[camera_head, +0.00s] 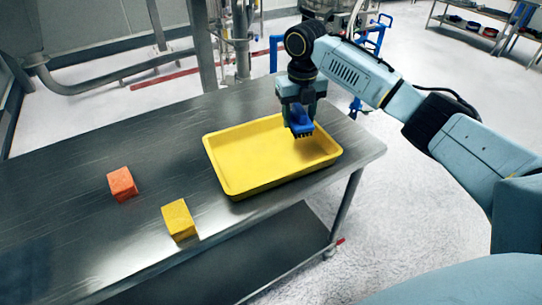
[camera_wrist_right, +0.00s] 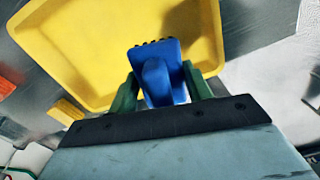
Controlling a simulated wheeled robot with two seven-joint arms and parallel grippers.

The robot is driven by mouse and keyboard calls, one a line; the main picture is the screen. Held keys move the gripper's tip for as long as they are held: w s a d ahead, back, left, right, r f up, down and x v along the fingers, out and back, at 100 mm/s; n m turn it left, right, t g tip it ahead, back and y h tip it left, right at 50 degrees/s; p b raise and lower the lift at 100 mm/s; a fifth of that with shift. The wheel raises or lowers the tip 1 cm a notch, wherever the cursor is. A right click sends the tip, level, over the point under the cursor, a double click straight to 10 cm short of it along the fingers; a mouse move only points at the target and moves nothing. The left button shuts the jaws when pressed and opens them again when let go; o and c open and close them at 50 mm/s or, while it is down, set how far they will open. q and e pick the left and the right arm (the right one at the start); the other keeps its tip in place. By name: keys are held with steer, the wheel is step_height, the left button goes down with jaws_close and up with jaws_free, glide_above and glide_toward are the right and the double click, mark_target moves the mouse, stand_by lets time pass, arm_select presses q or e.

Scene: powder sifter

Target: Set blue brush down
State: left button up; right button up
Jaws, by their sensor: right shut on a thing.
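The blue brush (camera_head: 301,122) has dark bristles pointing down. It is held over the right part of the yellow tray (camera_head: 243,184), inside its outline. My right gripper (camera_head: 298,108) is shut on the brush; in the right wrist view its green fingers (camera_wrist_right: 162,92) stand on both sides of the blue handle (camera_wrist_right: 160,80). The brush appears to hang above the tray floor, but I cannot tell exactly how high. The tray (camera_wrist_right: 60,62) looks empty otherwise. My left gripper does not show in either view.
An orange-red block (camera_head: 122,184) and a yellow block (camera_head: 179,220) sit on the metal table (camera_head: 75,160) left of the tray. The table's right edge lies close beyond the tray. Pipes and a metal post (camera_head: 203,45) stand behind the table.

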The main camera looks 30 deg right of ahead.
mark_target(297, 154)
steer(key=shift+w+d+f+n, duration=0.1)
steer(key=shift+d+n, duration=0.2)
steer(key=shift+n, duration=0.5)
steer(key=shift+f, duration=0.25)
step_height(297, 154, down, 10)
steer(key=shift+r+b, duration=0.25)
steer(key=shift+b, duration=0.25)
steer(key=shift+f, duration=0.2)
steer(key=o, duration=0.9)
steer(key=shift+o, duration=0.2)
steer(key=shift+r, duration=0.15)
step_height(297, 154, up, 12)
steer(key=shift+r+p, duration=0.1)
steer(key=shift+p, duration=0.45)
